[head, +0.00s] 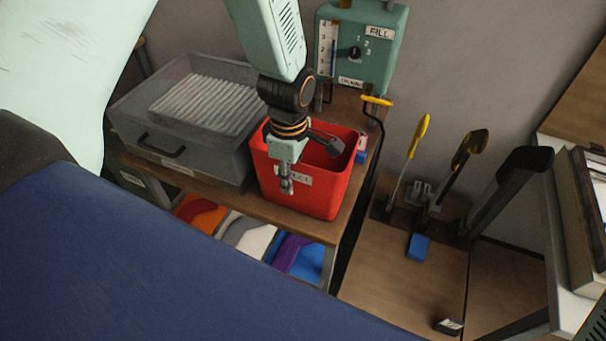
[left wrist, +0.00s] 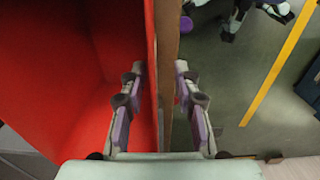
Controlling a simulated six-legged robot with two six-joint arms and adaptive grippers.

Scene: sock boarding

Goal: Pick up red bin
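The red bin (head: 325,198) stands upright on a wooden shelf top (head: 215,192), with a white label partly hidden by my gripper. My left gripper (head: 308,165) points down over the bin's front wall, one finger outside and one inside. In the left wrist view the bin (left wrist: 60,75) fills the left side, and its wall runs between the two open fingers (left wrist: 160,70). There are gaps beside the wall, so the fingers are not closed on it. My right gripper is not in view.
A grey tray (head: 140,120) with ribbed white contents sits left of the bin. A green dial box (head: 375,50) stands behind it. A small red-and-blue item (head: 361,150) is close to the bin's right side. Levers (head: 415,150) stand further right.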

